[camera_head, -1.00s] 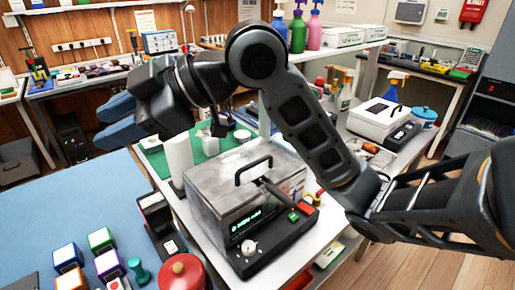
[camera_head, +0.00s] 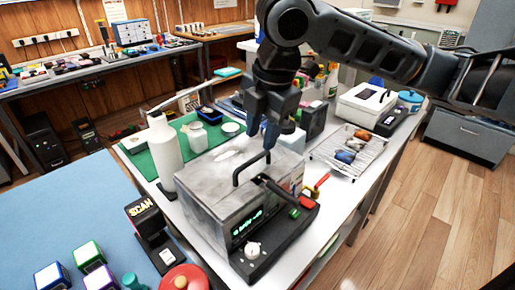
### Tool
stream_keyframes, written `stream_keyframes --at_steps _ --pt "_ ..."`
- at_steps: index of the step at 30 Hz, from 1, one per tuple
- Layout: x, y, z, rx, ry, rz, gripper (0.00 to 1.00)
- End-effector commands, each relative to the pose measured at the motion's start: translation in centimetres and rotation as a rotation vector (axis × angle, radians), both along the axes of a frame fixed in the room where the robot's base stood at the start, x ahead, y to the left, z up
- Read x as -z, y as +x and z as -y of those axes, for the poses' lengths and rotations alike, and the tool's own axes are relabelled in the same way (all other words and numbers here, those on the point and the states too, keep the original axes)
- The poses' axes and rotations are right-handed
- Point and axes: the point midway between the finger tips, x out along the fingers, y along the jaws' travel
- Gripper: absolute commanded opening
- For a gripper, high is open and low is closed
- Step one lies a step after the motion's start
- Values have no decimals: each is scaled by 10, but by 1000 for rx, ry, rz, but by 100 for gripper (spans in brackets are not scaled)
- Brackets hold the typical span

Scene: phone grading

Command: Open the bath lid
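The bath (camera_head: 215,203) is a grey metal box with a lit display and a knob on its dark front panel, standing on the white table. Its lid (camera_head: 215,172) is down, with a black arched handle (camera_head: 238,177) on top. My gripper (camera_head: 268,145) points down just behind and above the handle, at its far right end. I cannot tell whether the fingers touch the handle. The finger gap is seen edge-on, so its opening does not show.
A white bottle (camera_head: 164,153) stands left of the bath on a green mat (camera_head: 137,160). A wire rack (camera_head: 372,160) with coloured items lies to the right. A scan stand (camera_head: 147,222) and a red round object (camera_head: 184,279) are at the front left.

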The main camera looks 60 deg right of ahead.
Motion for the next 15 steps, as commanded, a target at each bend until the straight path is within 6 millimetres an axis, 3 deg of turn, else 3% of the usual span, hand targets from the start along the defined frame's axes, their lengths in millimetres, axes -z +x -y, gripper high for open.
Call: stream_keyframes --at_steps 7,15 --pt "37 7 2 1 2 0 38" --pt "52 10 2 1 2 2 38"
